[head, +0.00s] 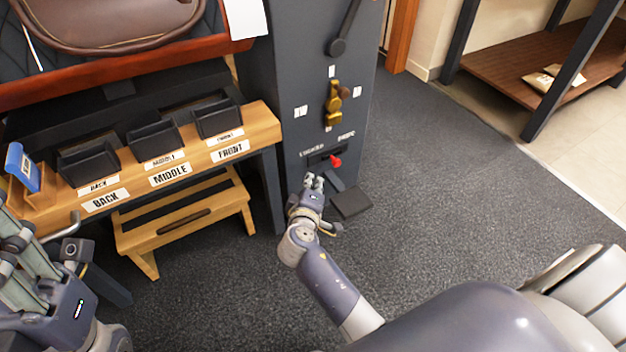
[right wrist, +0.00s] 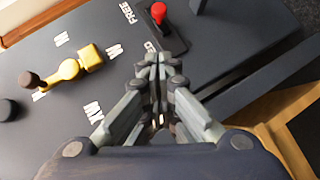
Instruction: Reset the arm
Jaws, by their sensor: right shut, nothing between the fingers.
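My right gripper (head: 314,183) is shut and empty, just below the red-knobbed lever (head: 335,160) on the dark upright panel. In the right wrist view, the closed fingertips (right wrist: 160,62) are in front of the panel, apart from the red knob (right wrist: 158,12). The knob sits towards the FREE end of its slot; the fingers partly cover the other label. A brass handle (head: 334,103) is higher on the panel and also shows in the right wrist view (right wrist: 75,68). My left gripper (head: 18,245) is at the lower left, partly cut off; its jaw opening is unclear.
A wooden rail (head: 262,122) carries black bins labelled BACK, MIDDLE and FRONT. A blue labelled item (head: 22,167) stands at its left end. A wooden step stool (head: 185,218) is below. A brown saddle (head: 110,25) lies above. The carpet to the right is clear.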

